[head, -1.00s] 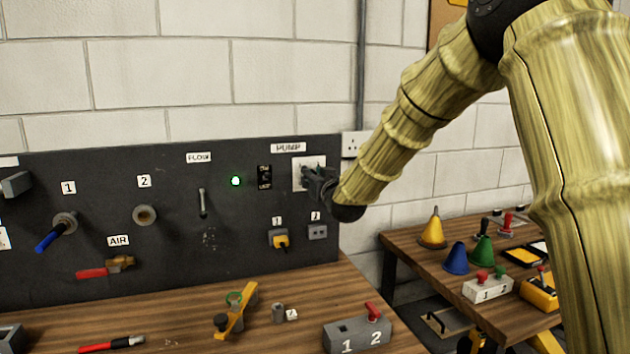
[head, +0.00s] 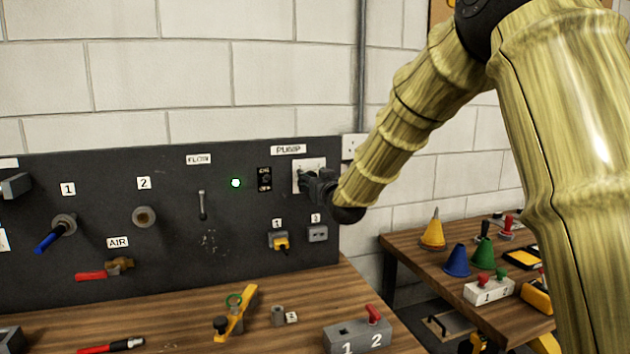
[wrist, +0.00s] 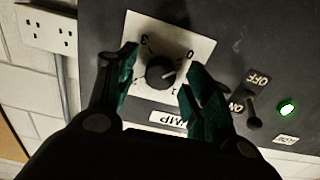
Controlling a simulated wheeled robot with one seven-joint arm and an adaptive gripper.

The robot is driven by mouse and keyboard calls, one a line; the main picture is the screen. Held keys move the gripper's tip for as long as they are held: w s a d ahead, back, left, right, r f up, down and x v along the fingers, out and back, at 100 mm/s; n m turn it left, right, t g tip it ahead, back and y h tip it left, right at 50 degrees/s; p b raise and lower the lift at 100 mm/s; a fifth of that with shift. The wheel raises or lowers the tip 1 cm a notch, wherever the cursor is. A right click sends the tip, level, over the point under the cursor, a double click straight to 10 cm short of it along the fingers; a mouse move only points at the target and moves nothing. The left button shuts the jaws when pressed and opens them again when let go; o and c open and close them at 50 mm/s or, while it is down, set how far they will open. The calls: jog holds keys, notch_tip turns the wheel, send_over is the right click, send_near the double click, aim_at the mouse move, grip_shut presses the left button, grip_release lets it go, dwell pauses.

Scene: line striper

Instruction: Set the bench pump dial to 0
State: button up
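The pump dial is a round black knob (wrist: 160,72) on a white plate (wrist: 140,28), seen upside down in the wrist view. Its pale mark points right, seemingly between the 0 and the 1; the exact setting is hard to tell. My gripper (wrist: 161,62) is open, with one green-padded finger on each side of the knob. A gap shows between the knob and each finger. In the head view my gripper (head: 308,181) is at the plate (head: 312,163) under the PUMP label (head: 288,150) and hides the knob.
Left of the plate are an ON/OFF switch (head: 265,180) and a lit green lamp (head: 235,183). A yellow plug (head: 281,243) and a socket (head: 317,233) sit below. A grey block with a red lever (head: 358,334) stands on the bench.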

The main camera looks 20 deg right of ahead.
jog(key=shift+s, duration=0.1)
jog(key=s, duration=1.2)
jog(key=shift+d, duration=0.2)
